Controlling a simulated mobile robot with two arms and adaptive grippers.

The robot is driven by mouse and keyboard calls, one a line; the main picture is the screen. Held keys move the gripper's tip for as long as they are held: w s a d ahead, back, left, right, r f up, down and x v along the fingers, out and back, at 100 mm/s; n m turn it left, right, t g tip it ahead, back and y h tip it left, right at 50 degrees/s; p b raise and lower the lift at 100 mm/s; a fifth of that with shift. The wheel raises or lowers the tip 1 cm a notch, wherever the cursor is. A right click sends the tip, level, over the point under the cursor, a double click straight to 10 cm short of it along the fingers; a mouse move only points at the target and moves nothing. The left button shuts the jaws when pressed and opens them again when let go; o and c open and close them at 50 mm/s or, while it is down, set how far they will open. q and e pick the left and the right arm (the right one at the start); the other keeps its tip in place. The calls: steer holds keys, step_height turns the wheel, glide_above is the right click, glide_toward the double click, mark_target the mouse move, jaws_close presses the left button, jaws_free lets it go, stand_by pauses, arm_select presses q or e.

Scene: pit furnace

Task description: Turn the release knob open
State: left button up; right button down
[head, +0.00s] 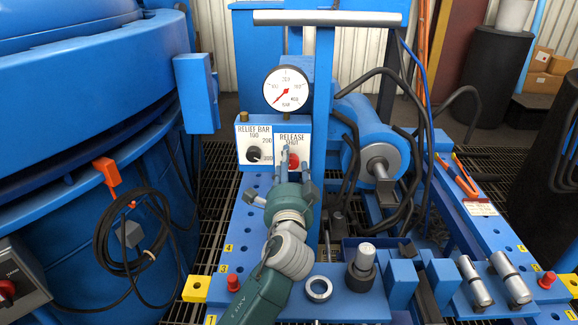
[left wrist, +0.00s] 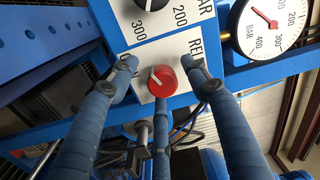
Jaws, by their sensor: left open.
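The red release knob (head: 293,157) sits on the white RELEASE plate, partly hidden behind my left gripper in the head view. In the left wrist view the knob (left wrist: 163,82) is fully seen, with a white pointer mark slanting to the picture's upper left. My left gripper (head: 285,172) is open in front of the plate. In the left wrist view its fingers (left wrist: 158,78) are spread around the knob, two at the sides and one below. I cannot tell whether any finger touches it. My right gripper is not in view.
The black RELIEF BAR knob (head: 253,155) is just left of the release knob, with the pressure gauge (head: 288,88) above. A blue cylinder (head: 370,140) and black hoses (head: 412,150) crowd the right side. A metal ring (head: 319,289) lies on the blue bench.

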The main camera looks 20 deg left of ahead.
arm_select(q)
steer(key=v, duration=1.2)
steer(key=shift+f, duration=0.1)
